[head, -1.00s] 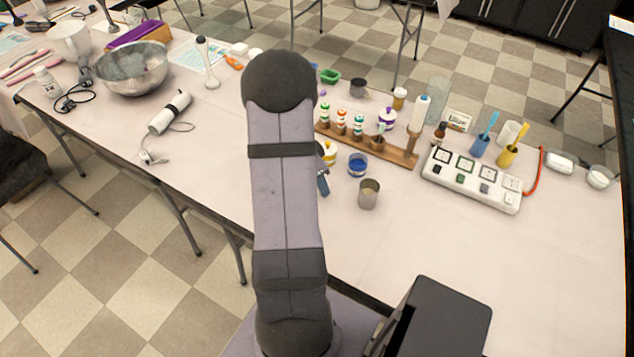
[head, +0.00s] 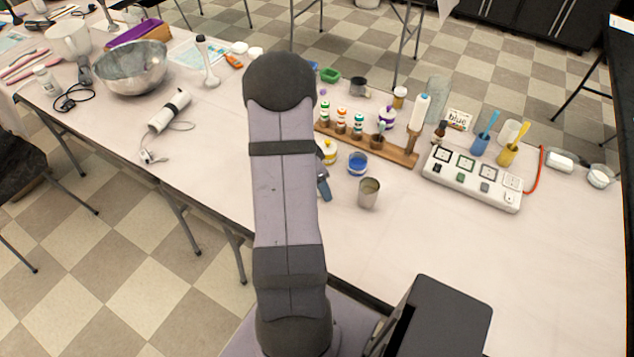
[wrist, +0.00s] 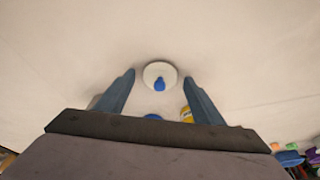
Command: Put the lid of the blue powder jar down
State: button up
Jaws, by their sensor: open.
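The lid (wrist: 149,72), a pale round disc with a blue knob, appears to lie on the table in the wrist view. My gripper (wrist: 159,76) is open, with one blue finger on each side of the lid and a gap on both sides. In the head view my arm hides the lid, and only a blue finger part of my gripper (head: 324,188) shows. The blue powder jar (head: 357,164) stands uncovered on the table, with blue inside, right of my gripper.
A yellow jar (head: 328,152) is close behind my gripper. A metal cup (head: 368,194) stands to the right. A wooden rack (head: 395,154) with small bottles is behind the jar. A white switch panel (head: 472,180) is further right. The table front right is clear.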

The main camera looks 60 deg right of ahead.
jog(key=shift+r, duration=0.15)
jog(key=shift+w+r, duration=0.1)
jog(key=shift+r, duration=0.4)
jog(key=b+v, duration=0.1)
jog(key=v, duration=1)
jog(key=shift+a, duration=0.2)
jog(key=w+a+n, duration=0.2)
jog(key=a+n, duration=0.2)
jog(key=a, duration=0.3)
jog(key=w+a+n+t+y, duration=0.1)
jog(key=w+a+n, duration=0.1)
jog(key=a+n, duration=0.35)
jog(key=w+a+n, duration=0.3)
jog(key=a, duration=0.6)
jog(key=s+a+f+n, duration=0.1)
jog(key=s+a+n, duration=0.2)
jog(key=a+n, duration=0.2)
jog(key=s+a+f+n+y, duration=0.1)
jog(key=s+a+n, duration=0.1)
jog(key=a+n, duration=0.4)
jog(key=a, duration=0.4)
jog(key=shift+s+y, duration=0.3)
jog(key=shift+s, duration=0.1)
jog(key=shift+f, duration=0.1)
